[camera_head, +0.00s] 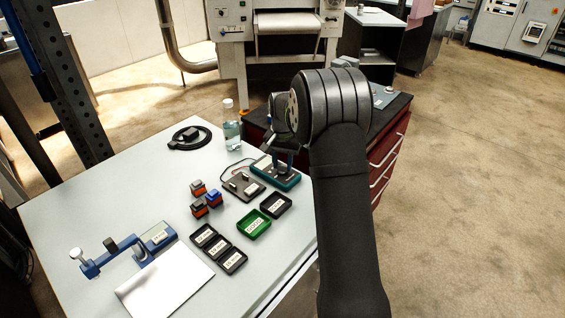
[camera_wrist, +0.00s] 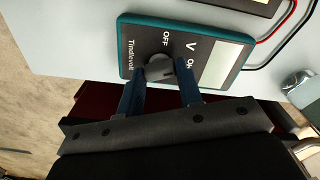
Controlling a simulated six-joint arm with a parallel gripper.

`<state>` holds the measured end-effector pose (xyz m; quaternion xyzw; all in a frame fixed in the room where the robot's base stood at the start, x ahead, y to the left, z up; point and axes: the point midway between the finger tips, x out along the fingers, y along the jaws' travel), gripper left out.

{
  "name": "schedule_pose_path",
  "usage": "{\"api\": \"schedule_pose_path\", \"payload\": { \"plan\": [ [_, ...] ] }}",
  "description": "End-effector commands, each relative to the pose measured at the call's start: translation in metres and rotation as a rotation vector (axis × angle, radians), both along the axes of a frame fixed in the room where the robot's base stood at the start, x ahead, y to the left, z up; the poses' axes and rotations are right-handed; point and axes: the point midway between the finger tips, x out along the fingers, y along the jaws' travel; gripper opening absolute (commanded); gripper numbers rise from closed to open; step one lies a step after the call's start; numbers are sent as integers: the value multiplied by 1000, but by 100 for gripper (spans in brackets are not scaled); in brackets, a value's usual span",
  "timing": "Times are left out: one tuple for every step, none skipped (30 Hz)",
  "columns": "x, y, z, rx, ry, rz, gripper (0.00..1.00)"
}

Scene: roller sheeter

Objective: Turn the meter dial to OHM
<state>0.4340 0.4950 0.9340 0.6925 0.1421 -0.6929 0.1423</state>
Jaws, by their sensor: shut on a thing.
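The meter (camera_wrist: 218,62) has a teal case and a dark face, with a pale display and the labels OFF, V and a partly hidden one starting with O. In the head view the meter (camera_head: 290,183) lies on the table's right side, below my gripper (camera_head: 283,158). The grey dial (camera_wrist: 160,67) sits between my fingertips in the wrist view, and my gripper (camera_wrist: 160,78) is shut on it. The fingers cover part of the dial, and I cannot tell which label it points to.
A black tester plate (camera_head: 243,187) with leads lies left of the meter. Several small trays, including a green one (camera_head: 254,223), lie in front. Red-and-blue blocks (camera_head: 206,197), a bottle (camera_head: 231,128) and a blue fixture (camera_head: 140,248) share the table.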

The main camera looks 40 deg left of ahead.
Motion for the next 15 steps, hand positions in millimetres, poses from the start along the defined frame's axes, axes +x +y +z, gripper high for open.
{"api": "schedule_pose_path", "payload": {
  "plan": [
    [1,0,1,2,-2,-39,10],
    [1,0,1,2,-2,-66,10],
    [1,0,1,2,-2,-99,10],
    [1,0,1,2,-2,-124,10],
    [1,0,1,2,-2,-149,10],
    [1,0,1,2,-2,-179,10],
    [1,0,1,2,-2,-201,10],
    [1,0,1,2,-2,-221,10],
    [1,0,1,2,-2,-247,10],
    [1,0,1,2,-2,-266,10],
    [1,0,1,2,-2,-283,10],
    [1,0,1,2,-2,-304,10],
    [1,0,1,2,-2,-319,10],
    [1,0,1,2,-2,-333,10],
    [1,0,1,2,-2,-349,10]
  ]
}}
